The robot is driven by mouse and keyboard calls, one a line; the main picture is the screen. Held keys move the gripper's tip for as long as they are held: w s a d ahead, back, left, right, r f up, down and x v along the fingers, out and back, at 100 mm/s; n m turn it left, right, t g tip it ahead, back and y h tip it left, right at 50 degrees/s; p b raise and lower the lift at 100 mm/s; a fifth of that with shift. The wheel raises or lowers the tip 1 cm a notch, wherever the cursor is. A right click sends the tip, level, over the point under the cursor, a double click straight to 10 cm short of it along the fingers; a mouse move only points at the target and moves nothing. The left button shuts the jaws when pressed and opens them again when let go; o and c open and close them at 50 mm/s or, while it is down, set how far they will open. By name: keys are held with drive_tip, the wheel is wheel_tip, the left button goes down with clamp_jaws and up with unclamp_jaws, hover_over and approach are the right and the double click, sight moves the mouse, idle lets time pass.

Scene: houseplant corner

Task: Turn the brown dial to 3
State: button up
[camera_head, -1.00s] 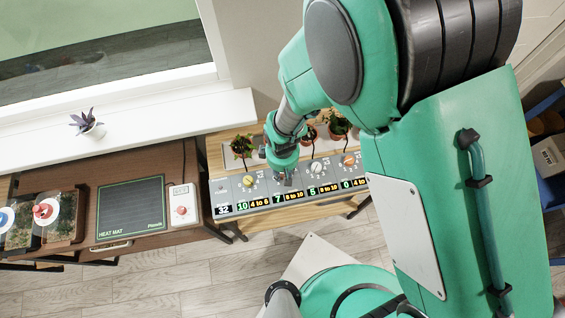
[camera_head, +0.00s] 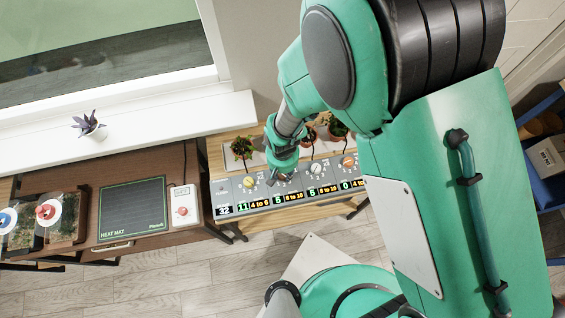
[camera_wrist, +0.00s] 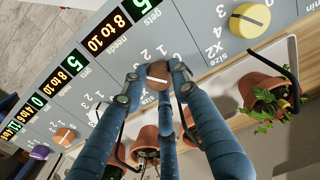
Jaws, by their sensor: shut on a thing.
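In the head view my gripper (camera_head: 274,178) is down at the panel (camera_head: 235,195), just right of the yellow dial (camera_head: 249,181), and hides the brown dial. The panel's first two lit readouts there show 11 and 5.
On the panel are also a white dial (camera_head: 315,167) and an orange dial (camera_head: 348,161). A purple dial (camera_wrist: 40,152) shows in the wrist view. Potted plants (camera_head: 242,147) stand close behind the panel. A heat mat (camera_head: 132,207) lies on the table to the left.

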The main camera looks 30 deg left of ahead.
idle(0.3)
drive_tip(key=o, duration=1.2)
drive_tip(key=shift+c, duration=0.2)
drive_tip(key=shift+r, duration=0.1)
wheel_tip(320, 180, up, 12)
